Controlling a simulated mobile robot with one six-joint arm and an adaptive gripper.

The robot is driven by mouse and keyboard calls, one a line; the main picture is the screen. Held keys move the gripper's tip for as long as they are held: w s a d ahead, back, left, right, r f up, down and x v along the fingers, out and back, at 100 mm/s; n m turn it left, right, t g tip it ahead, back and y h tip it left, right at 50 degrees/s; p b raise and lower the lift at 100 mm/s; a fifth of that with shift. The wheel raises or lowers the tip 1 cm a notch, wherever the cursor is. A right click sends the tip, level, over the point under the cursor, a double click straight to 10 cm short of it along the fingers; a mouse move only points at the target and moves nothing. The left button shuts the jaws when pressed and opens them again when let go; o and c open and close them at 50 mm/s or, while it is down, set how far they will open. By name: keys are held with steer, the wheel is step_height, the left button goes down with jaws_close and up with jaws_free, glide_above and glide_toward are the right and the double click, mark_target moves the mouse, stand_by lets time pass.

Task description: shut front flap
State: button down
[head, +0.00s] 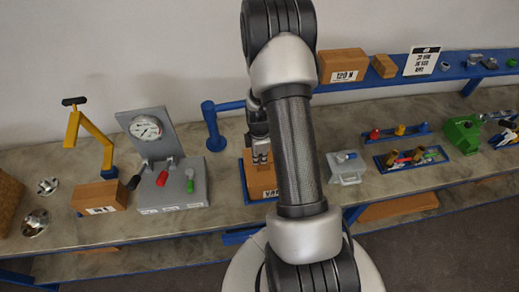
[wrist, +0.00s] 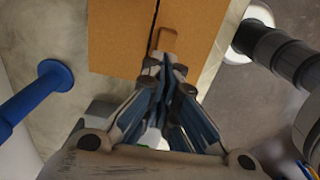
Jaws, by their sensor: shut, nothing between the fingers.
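A brown wooden box (head: 248,175) stands on the bench behind my arm, with part of a label on its front; my arm hides much of it. In the wrist view the box shows two brown panels, a left one (wrist: 118,38) and a right one (wrist: 200,35), with a dark seam between them. A small brown handle (wrist: 166,36) sits near the seam on the right panel. I cannot tell how far the front flap stands open. My gripper (head: 262,158) is over the box, and in the wrist view its shut, empty fingertips (wrist: 164,62) are just short of the handle.
A blue post (head: 213,125) stands left of the box. A grey gauge stand (head: 160,155) is farther left. A small white-grey case (head: 346,168) stands to the right. A blue shelf (head: 385,73) runs along the wall behind.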

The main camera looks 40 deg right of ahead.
mark_target(259, 166)
steer(key=shift+w+f, duration=0.1)
steer(key=shift+f, duration=0.85)
steer(key=shift+f+b, duration=0.7)
steer(key=shift+b, duration=0.2)
steer(key=shift+r, duration=0.1)
steer(key=shift+r, duration=0.1)
